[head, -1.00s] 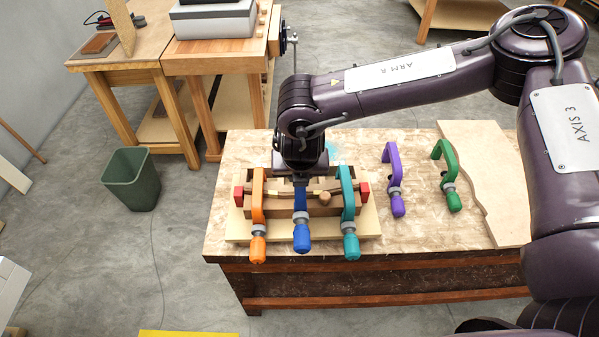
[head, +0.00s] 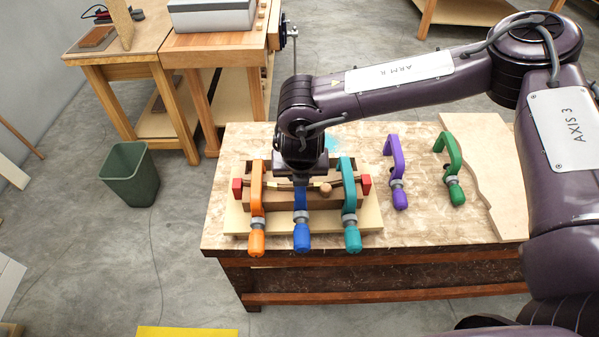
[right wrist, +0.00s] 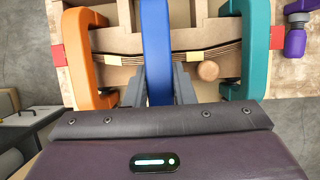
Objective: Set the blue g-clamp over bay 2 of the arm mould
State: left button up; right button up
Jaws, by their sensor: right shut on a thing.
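The blue g-clamp (head: 301,237) sits over the middle of the arm mould (head: 279,203), between the orange clamp (head: 257,205) and the teal clamp (head: 347,205). My right gripper (head: 300,182) is shut on its frame from above. In the right wrist view the blue frame (right wrist: 155,45) stands between the two fingers (right wrist: 158,85) and crosses the bent strips (right wrist: 125,59). Whether it touches the strips is hidden. Red blocks (head: 237,190) sit at both ends of the mould. My left gripper is out of view.
A purple clamp (head: 397,175) and a green clamp (head: 450,172) stand on the bench (head: 420,225) to the right, beside a pale curved board (head: 485,165). A round wooden knob (right wrist: 208,70) is close right of the fingers. A green bin (head: 129,175) stands left.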

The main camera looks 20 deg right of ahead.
jog(key=shift+f, duration=0.2)
jog(key=shift+f+b, duration=0.35)
jog(key=shift+b, duration=0.15)
jog(key=shift+s+f+b, duration=0.3)
jog(key=shift+f+b, duration=0.15)
jog(key=shift+f, duration=0.2)
jog(key=shift+s+f+b, duration=0.3)
jog(key=shift+f+b, duration=0.15)
jog(key=shift+f, duration=0.15)
grip_shut()
jog(key=shift+w+f, duration=0.2)
jog(key=shift+w, duration=0.05)
jog(key=shift+w+f, duration=0.15)
jog(key=shift+w, duration=0.2)
jog(key=shift+r, duration=0.2)
jog(key=shift+s+r, duration=0.1)
